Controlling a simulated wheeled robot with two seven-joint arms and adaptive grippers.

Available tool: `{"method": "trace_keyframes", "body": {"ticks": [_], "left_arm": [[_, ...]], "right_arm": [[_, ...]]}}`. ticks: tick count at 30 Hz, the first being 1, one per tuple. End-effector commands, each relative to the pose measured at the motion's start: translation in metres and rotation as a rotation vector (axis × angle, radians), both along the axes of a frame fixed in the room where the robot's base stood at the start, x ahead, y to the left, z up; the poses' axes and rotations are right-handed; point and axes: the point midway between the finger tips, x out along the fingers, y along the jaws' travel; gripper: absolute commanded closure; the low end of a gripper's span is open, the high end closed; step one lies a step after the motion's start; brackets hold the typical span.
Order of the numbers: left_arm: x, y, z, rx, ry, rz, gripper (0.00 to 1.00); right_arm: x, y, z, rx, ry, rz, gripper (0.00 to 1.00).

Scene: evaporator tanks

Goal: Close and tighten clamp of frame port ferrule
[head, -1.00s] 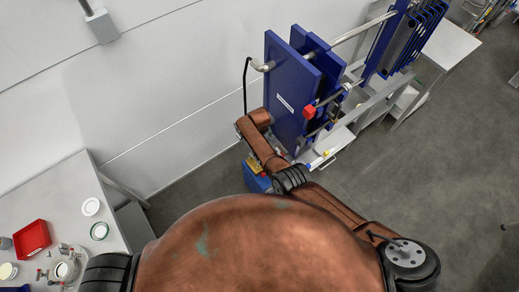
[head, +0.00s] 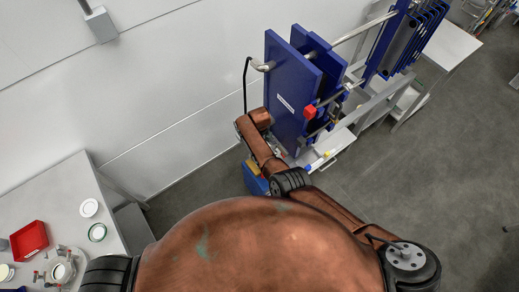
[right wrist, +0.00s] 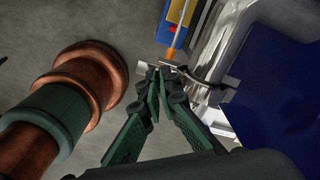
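The clamp (right wrist: 210,90) is a metal band around a polished pipe joint at the frame port, right of centre in the right wrist view. The shiny pipe (right wrist: 232,50) runs upward beside a blue plate (right wrist: 285,95). My right gripper (right wrist: 162,73) has its dark green fingertips close together, shut on the small metal fastening end of the clamp. The exact contact is small and hard to see. In the head view my right arm reaches beside the blue frame plate (head: 288,95) and hides the clamp and gripper. My left gripper is not in view.
A blue box (head: 255,182) stands on the floor below the frame. A white bench with a red tray (head: 29,240) and a white dish (head: 89,208) is at the left. A white wall is behind. Grey floor is open at the right.

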Motion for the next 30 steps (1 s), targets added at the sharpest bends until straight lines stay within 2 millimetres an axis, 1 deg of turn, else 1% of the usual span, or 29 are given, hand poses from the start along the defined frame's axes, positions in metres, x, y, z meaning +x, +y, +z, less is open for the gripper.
{"method": "trace_keyframes", "body": {"ticks": [1,13,15,17,26,30], "left_arm": [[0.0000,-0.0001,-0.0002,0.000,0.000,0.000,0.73],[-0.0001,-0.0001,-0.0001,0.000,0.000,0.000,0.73],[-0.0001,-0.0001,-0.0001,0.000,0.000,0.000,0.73],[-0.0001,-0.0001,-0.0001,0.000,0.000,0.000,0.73],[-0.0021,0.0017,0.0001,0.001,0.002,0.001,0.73],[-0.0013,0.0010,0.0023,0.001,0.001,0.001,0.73]], "right_arm": [[-0.0027,0.0030,-0.0010,0.004,0.006,-0.004,1.00],[-0.0023,0.0031,-0.0005,0.004,0.005,-0.008,1.00],[-0.0022,0.0030,-0.0004,0.004,0.005,-0.008,0.93],[-0.0019,0.0025,-0.0004,0.004,0.004,-0.008,0.90],[-0.0005,0.0005,0.0001,0.001,0.001,-0.001,0.90],[-0.0006,0.0003,0.0008,0.000,0.001,0.062,0.90]]}}
